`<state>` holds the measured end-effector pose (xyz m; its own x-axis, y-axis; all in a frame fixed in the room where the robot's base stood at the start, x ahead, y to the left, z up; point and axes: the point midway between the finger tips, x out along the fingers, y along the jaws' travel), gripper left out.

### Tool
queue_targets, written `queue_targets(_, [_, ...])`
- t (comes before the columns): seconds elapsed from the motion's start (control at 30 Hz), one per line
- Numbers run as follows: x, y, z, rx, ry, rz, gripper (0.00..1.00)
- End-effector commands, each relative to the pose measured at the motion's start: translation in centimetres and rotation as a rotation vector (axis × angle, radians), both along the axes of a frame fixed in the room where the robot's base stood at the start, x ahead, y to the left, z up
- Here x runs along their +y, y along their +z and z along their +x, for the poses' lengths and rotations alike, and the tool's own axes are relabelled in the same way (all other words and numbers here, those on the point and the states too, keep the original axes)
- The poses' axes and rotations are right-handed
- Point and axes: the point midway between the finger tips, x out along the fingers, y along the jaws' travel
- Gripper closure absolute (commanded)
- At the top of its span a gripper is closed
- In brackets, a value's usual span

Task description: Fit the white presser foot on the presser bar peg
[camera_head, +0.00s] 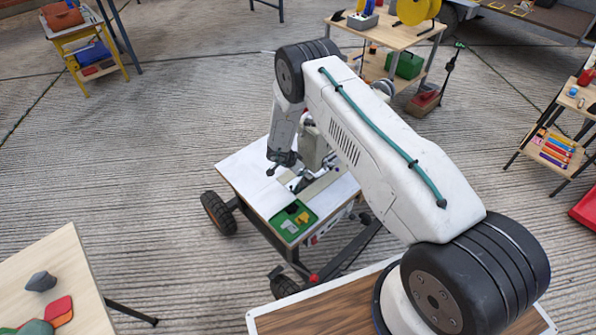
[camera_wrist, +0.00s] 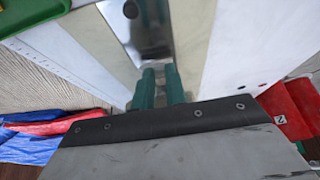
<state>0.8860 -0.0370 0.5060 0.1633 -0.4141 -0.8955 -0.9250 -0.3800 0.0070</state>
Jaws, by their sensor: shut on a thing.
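The sewing machine (camera_head: 313,148) stands on a white-topped cart (camera_head: 252,178), largely hidden behind my arm. My gripper (camera_head: 299,180) is low over the machine's bed, close under its head. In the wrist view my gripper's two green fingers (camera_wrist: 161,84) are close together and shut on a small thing. That thing is almost wholly hidden between them; I take it to be the white presser foot, but cannot make out its shape. The presser bar peg cannot be made out in either view. A blurred shiny metal surface (camera_wrist: 148,38) lies just beyond the fingertips.
A green tray (camera_head: 286,231) with yellow and black pieces sits at the cart's front corner. A wooden table (camera_head: 52,262) with coloured stones is at lower left. Other stands are at the back and right. The grooved floor left of the cart is clear.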

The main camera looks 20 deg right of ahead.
Motion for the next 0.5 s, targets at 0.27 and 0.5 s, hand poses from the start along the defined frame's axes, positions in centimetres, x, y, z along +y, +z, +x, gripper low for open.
queue_targets(0.27, [-0.03,0.01,0.02,0.0,0.0,0.0,1.0])
queue_targets(0.5, [-0.43,0.01,0.19,0.0,-0.001,0.0,1.0])
